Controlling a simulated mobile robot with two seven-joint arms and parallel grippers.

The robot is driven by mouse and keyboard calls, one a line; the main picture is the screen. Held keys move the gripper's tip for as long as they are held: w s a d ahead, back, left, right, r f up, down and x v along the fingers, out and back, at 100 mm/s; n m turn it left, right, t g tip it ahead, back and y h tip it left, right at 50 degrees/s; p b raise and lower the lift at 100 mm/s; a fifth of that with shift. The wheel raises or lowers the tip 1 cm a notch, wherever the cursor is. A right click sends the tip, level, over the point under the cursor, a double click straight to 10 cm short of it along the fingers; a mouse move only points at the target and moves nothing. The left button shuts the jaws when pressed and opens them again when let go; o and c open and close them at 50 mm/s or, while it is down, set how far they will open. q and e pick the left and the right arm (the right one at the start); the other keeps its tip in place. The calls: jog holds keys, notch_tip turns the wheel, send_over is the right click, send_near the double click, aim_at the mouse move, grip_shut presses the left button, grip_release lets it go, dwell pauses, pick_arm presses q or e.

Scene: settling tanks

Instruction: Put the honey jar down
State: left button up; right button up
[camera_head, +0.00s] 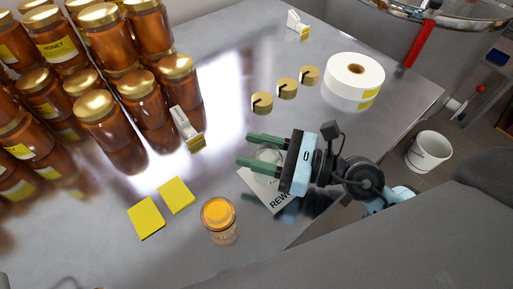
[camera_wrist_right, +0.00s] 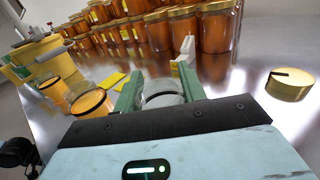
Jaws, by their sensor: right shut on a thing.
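The honey jar (camera_head: 269,154) is a clear, pale glass jar with an open round rim. My right gripper (camera_head: 262,151) is shut on it, with a green finger on either side. In the right wrist view the jar (camera_wrist_right: 162,96) sits between the fingers (camera_wrist_right: 160,92), and its lower part is hidden by the gripper body. It is above or on a white card (camera_head: 266,190) with partly hidden lettering. I cannot tell whether its base touches anything. My left gripper is not in view.
An open jar with orange contents (camera_head: 220,220) stands near two yellow squares (camera_head: 160,207). Lidded honey jars (camera_head: 105,120) crowd the left.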

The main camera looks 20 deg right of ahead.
jog(key=shift+f, duration=0.1)
jog(key=o, duration=1.2)
jog(key=shift+o, duration=0.2)
jog(key=shift+s+d, duration=0.15)
jog(key=shift+d, duration=0.05)
jog(key=b+v, duration=0.4)
jog(key=v, duration=0.6)
jog(key=shift+s+d, duration=0.45)
jog(key=shift+d, duration=0.05)
